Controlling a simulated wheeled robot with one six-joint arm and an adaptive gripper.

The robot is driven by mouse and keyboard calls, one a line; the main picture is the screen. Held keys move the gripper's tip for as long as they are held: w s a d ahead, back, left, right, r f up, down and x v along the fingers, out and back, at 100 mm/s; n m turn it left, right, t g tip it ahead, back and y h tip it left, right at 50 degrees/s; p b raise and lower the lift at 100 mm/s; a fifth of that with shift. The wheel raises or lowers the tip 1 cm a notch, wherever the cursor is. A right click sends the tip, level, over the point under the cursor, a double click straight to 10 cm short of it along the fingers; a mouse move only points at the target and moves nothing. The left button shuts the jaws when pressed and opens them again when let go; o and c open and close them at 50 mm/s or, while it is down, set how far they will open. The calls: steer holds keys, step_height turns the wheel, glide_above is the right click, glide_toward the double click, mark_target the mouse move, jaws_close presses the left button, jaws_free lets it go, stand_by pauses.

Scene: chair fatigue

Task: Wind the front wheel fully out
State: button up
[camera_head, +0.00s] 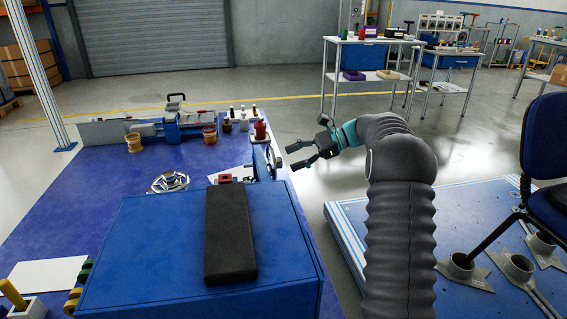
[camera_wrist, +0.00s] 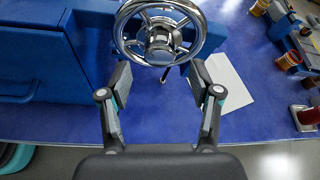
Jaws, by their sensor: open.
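A chrome handwheel with several spokes and a round hub shows in the wrist view (camera_wrist: 160,38), ahead of my fingertips and near the top of the picture. My gripper (camera_head: 294,157) is open and empty, above the right edge of the blue table in the head view. In the wrist view my gripper (camera_wrist: 160,74) has its two fingers spread wide below the wheel in the picture. I see no contact with the wheel.
A black pad (camera_head: 230,235) lies on the blue box. A white sheet (camera_wrist: 222,85) lies right of the wheel in the wrist view. Pots (camera_head: 209,134) and a red bottle (camera_head: 260,129) stand on the table. A blue chair (camera_head: 545,150) stands at the right.

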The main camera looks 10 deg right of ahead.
steer(key=shift+x, duration=1.95)
steer(key=c, duration=1.1)
